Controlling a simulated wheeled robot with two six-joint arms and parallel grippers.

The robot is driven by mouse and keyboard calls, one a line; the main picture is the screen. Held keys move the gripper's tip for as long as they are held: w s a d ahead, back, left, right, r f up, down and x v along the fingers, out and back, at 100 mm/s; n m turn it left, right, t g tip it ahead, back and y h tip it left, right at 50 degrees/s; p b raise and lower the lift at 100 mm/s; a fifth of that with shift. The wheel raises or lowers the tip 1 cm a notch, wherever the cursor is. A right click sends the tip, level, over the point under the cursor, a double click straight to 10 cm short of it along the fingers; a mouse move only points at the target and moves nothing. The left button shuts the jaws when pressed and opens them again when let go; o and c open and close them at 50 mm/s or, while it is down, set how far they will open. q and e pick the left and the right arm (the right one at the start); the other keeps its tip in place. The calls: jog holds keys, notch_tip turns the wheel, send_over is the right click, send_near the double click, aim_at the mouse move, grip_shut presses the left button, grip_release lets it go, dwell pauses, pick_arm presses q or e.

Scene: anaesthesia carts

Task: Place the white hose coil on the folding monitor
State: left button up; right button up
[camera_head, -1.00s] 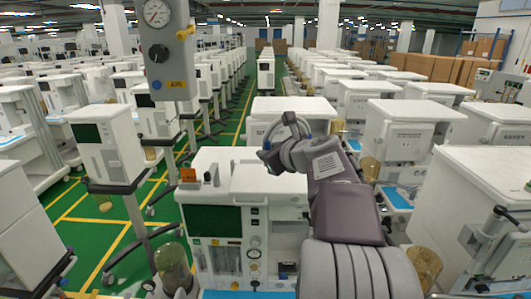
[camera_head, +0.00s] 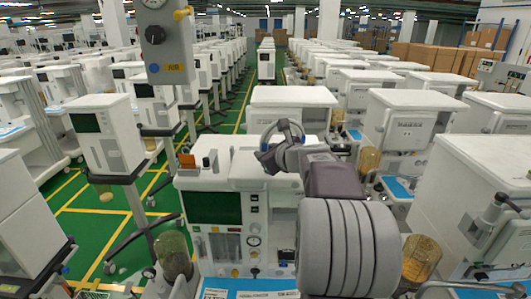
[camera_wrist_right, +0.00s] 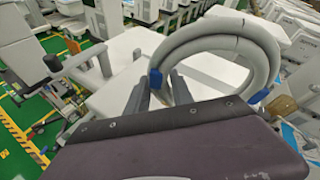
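The white hose coil (camera_wrist_right: 225,27) is a thick grey-white loop with blue end cuffs in the right wrist view. It also shows small in the head view (camera_head: 284,123). My right gripper (camera_wrist_right: 158,82) has its two dark fingers on either side of a blue cuff and appears shut on it. In the head view this gripper (camera_head: 268,159) holds the coil upright above a white cart top. A dark green screen (camera_head: 213,207) is on that cart's front. I cannot tell which unit is the folding monitor. My left gripper is not in view.
A panel with a knob and gauge (camera_head: 165,45) hangs at upper left. A white unit with a dark screen (camera_head: 100,125) stands left on a pole. White carts crowd the right side (camera_head: 480,175). Amber jars (camera_head: 420,258) stand near my arm. Green floor shows at left.

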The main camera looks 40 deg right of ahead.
jog(key=shift+o, duration=1.2)
jog(key=shift+a+r, duration=0.1)
jog(key=shift+a, duration=0.05)
jog(key=shift+r, duration=0.2)
jog(key=p+v, duration=0.4)
jog(key=v, duration=0.8)
jog(key=shift+p, duration=0.35)
jog(key=shift+f, duration=0.15)
